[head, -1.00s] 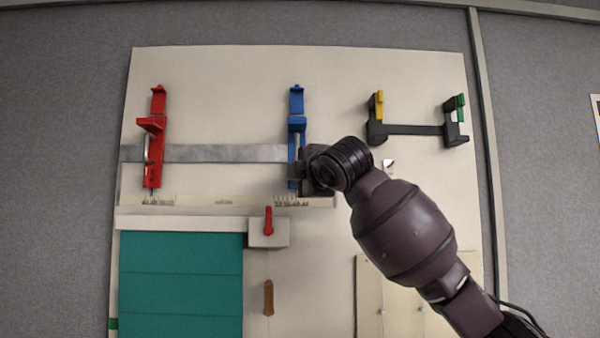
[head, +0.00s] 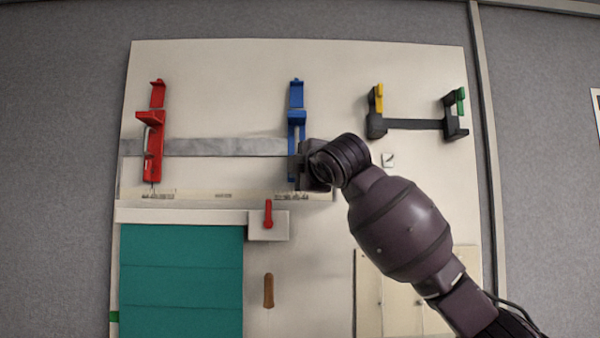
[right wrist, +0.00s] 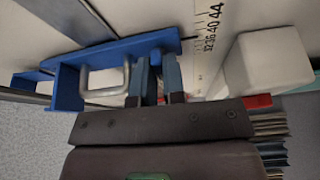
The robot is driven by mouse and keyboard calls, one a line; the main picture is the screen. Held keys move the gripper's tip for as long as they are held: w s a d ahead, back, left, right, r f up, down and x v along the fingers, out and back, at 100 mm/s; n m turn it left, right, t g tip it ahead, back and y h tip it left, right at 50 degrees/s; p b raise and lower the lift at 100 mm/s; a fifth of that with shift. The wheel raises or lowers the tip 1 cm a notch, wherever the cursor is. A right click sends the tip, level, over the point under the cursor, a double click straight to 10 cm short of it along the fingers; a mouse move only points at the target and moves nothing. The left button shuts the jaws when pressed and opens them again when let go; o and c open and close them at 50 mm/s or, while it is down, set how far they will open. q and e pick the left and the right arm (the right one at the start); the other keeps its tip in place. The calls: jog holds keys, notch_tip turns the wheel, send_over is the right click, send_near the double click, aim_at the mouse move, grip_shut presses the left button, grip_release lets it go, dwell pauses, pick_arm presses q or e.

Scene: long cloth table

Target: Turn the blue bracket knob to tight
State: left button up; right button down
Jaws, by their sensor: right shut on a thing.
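The blue bracket (head: 297,118) is mounted upright on the pale board, over the right end of a grey metal rail. It also shows in the right wrist view (right wrist: 110,60), with a bent metal loop beside my fingers. My right gripper (head: 298,178) is at the bracket's lower end, coming from the right. In the right wrist view my right gripper (right wrist: 158,68) has its two fingers close together at the bracket's end, shut on the knob. My left gripper is not in view.
A red bracket (head: 152,145) holds the rail's left end. A red lever on a white block (head: 268,226) sits just below my gripper. A black holder (head: 412,124) with yellow and green tabs is at upper right. A teal panel (head: 181,280) is at lower left.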

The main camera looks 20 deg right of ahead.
pick_arm(q)
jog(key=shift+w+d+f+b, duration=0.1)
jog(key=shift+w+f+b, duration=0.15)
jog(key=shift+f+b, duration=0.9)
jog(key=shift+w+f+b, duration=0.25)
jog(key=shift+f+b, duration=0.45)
jog(key=shift+b, duration=0.7)
pick_arm(e)
jog(key=shift+w+a+f+m+t+h, duration=0.15)
jog(key=shift+m+t+h, duration=0.8)
jog(key=shift+m, duration=2.7)
jog(key=shift+s+a+f+m+t+h, duration=0.15)
jog(key=shift+m+h, duration=1.65)
jog(key=shift+m, duration=1.8)
jog(key=shift+w+a+f+m+t+h, duration=0.15)
jog(key=shift+m+t+h, duration=0.85)
jog(key=shift+m, duration=2.65)
jog(key=shift+d+g+h, duration=0.1)
jog(key=shift+g+h, duration=0.25)
jog(key=shift+g, duration=0.05)
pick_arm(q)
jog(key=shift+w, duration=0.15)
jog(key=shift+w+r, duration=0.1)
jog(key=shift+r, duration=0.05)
pick_arm(e)
jog(key=c, duration=1.5)
grip_release()
jog(key=shift+r, duration=0.1)
